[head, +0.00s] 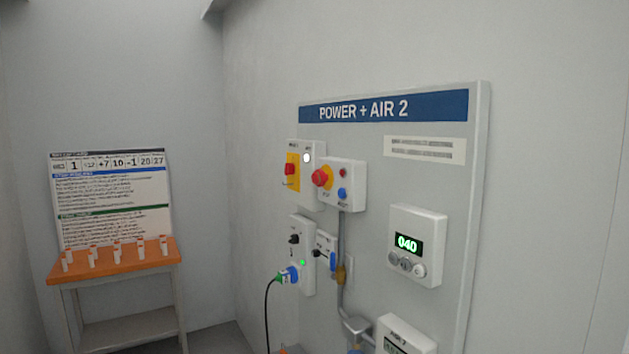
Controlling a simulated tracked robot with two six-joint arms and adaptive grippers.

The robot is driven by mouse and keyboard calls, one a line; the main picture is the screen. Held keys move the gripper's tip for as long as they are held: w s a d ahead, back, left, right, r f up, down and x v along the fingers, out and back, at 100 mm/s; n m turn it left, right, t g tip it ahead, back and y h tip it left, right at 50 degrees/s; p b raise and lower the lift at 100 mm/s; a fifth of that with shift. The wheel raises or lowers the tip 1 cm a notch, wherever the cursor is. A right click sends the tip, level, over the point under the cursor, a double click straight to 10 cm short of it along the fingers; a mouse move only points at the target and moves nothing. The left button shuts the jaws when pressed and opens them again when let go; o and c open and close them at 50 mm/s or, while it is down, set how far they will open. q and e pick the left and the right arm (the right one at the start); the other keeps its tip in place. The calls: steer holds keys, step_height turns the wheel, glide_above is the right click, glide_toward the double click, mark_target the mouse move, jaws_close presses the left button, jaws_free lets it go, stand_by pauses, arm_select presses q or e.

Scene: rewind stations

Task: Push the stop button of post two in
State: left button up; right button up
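The panel (384,150) headed POWER + AIR 2 is mounted on the wall right of centre in the head view. Its red stop button (320,178), a mushroom head on a yellow base, sits at the left of a small white box (353,193). It stands out from the box; I cannot tell whether it is pushed in. A small red light or button (343,173) and a blue button (342,193) are on the same box. Neither of my grippers shows in the head view.
Left of the stop box is a red rotary switch (290,170) on yellow. Below are a socket box (302,240) with a plugged cable (267,310) and pipework. A display (408,243) reads 040. An orange-topped table (112,268) with a board (112,200) stands left.

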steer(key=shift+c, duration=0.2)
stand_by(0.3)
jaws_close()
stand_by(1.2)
